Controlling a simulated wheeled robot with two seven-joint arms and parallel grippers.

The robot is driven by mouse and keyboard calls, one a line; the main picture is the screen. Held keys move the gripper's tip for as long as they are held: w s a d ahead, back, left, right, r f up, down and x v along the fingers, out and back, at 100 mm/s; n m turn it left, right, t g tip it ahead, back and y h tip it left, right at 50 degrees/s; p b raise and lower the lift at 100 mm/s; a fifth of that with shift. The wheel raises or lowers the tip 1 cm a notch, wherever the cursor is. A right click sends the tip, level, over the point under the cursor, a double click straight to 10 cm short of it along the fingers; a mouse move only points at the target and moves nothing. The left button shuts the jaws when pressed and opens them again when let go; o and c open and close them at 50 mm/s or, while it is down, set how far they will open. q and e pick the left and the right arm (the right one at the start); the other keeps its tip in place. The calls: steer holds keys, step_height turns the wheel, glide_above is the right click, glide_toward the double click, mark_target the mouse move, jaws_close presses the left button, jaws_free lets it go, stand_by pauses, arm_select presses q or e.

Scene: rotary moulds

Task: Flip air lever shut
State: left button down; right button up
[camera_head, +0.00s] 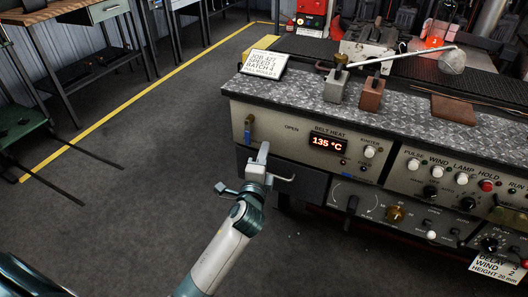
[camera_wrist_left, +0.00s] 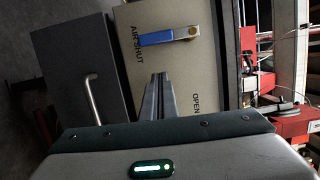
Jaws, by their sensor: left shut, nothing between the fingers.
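The air lever (camera_head: 249,130) is on the left end of the machine's front panel. In the head view its blue handle hangs down from a brass pivot. In the left wrist view the lever (camera_wrist_left: 160,37) points left from its pivot, its blue end beside the "AIR SHUT" label; "OPEN" is printed lower right. My left gripper (camera_head: 263,152) is shut and empty, just below and right of the lever in the head view. In the wrist view its fingertips (camera_wrist_left: 159,77) lie below the handle, with a visible gap. My right gripper is out of view.
The belt heat display (camera_head: 328,142) reads 135 °C, right of the lever. Several knobs and switches line the panel further right. A handled dark drawer front (camera_wrist_left: 88,85) borders the panel in the wrist view. The floor (camera_head: 140,200) left of the machine is clear.

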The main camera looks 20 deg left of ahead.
arm_select(q)
steer(key=v, duration=0.9)
steer(key=shift+s, duration=0.4)
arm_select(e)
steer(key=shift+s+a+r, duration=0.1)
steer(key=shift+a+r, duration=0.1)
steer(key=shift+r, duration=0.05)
arm_select(q)
steer(key=shift+f, duration=0.15)
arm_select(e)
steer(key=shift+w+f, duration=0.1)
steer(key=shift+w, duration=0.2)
